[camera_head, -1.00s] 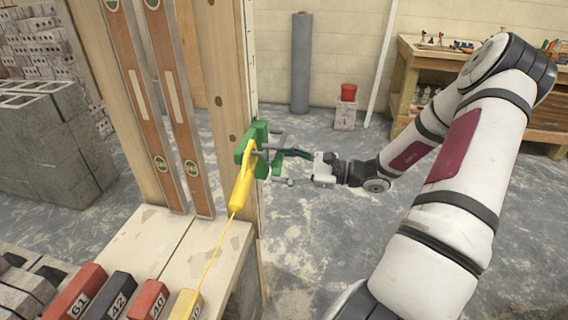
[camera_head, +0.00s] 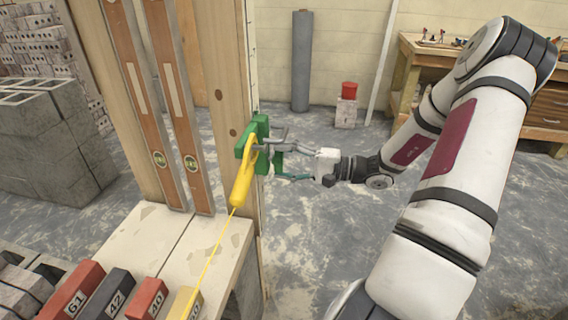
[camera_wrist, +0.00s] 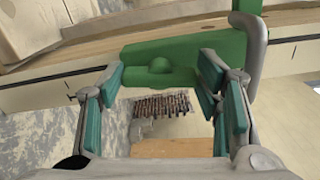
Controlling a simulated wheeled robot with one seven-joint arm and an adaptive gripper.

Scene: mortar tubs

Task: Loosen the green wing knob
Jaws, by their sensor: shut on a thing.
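The green wing knob (camera_wrist: 185,50) spans the top middle of the wrist view, with a small rounded boss at its centre. In the head view it belongs to the green fitting (camera_head: 262,125) on the side of the wooden post. My gripper (camera_head: 281,161) reaches it from the right. In the wrist view, the teal-padded fingers of my gripper (camera_wrist: 162,66) stand at either side of the knob and are shut on it. The exact finger contact is partly hidden. A yellow holder (camera_head: 243,180) with a taut yellow line hangs beside the fitting.
The wooden post (camera_head: 232,110) and two spirit levels (camera_head: 184,110) stand left of my gripper. Numbered blocks (camera_head: 150,298) lie at the lower left. A workbench (camera_head: 450,70) stands at the back right.

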